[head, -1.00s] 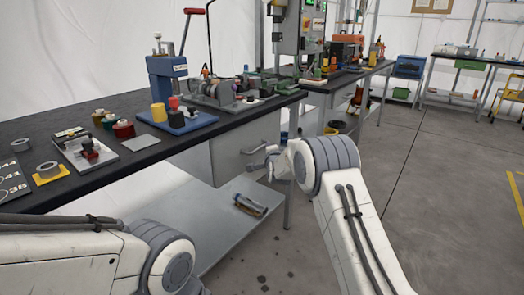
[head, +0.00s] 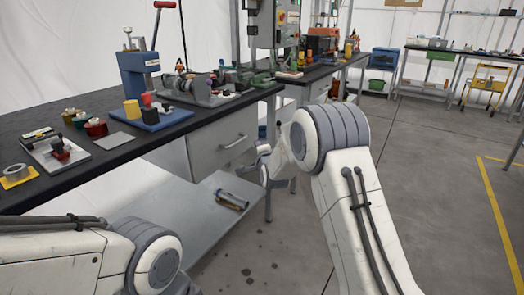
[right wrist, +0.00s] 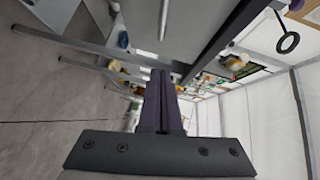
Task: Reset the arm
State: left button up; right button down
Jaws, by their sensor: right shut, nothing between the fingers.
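My right arm (head: 355,210) stands out in front in the head view, its grey joint and white links bent toward the bench. My right gripper (head: 262,162) is small there, beside the bench's drawer side and over the floor, partly hidden by the wrist. In the right wrist view the two dark fingers (right wrist: 163,98) lie together, shut with nothing between them. My left arm (head: 100,255) shows only as a white link and grey joint at the lower left. My left gripper is out of the picture.
The black-topped bench (head: 105,145) runs along the left, with a blue press (head: 138,75), a blue tray (head: 165,118) and coloured jars on it. A tool (head: 231,200) lies on the lower shelf (head: 205,225). Open grey floor (head: 430,170) with yellow lines lies to the right.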

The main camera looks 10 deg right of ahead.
jog(key=s+a+f+n+g+y, duration=0.1)
jog(key=s+a+n+g+y, duration=0.1)
jog(key=s+a+n+g, duration=0.8)
jog(key=s+a+f+n+t+y, duration=0.1)
jog(key=s+a+n+y, duration=0.3)
jog(key=s, duration=1.3)
jog(key=s+d+f+n+g+h, duration=0.15)
jog(key=s+n+g, duration=0.3)
jog(key=s, duration=0.85)
jog(key=s+d+f+n+g+h, duration=0.1)
jog(key=s+d+n+g+h, duration=0.3)
jog(key=s, duration=1)
notch_tip(320, 180, up, 30)
jog(key=a+n+t+p, duration=0.1)
jog(key=a+p, duration=0.1)
jog(key=p, duration=2.7)
jog(key=shift+w+a+y+p, duration=0.25)
jog(key=shift+w+y+p, duration=0.05)
jog(key=shift+w+y, duration=0.05)
jog(key=shift+f, duration=0.15)
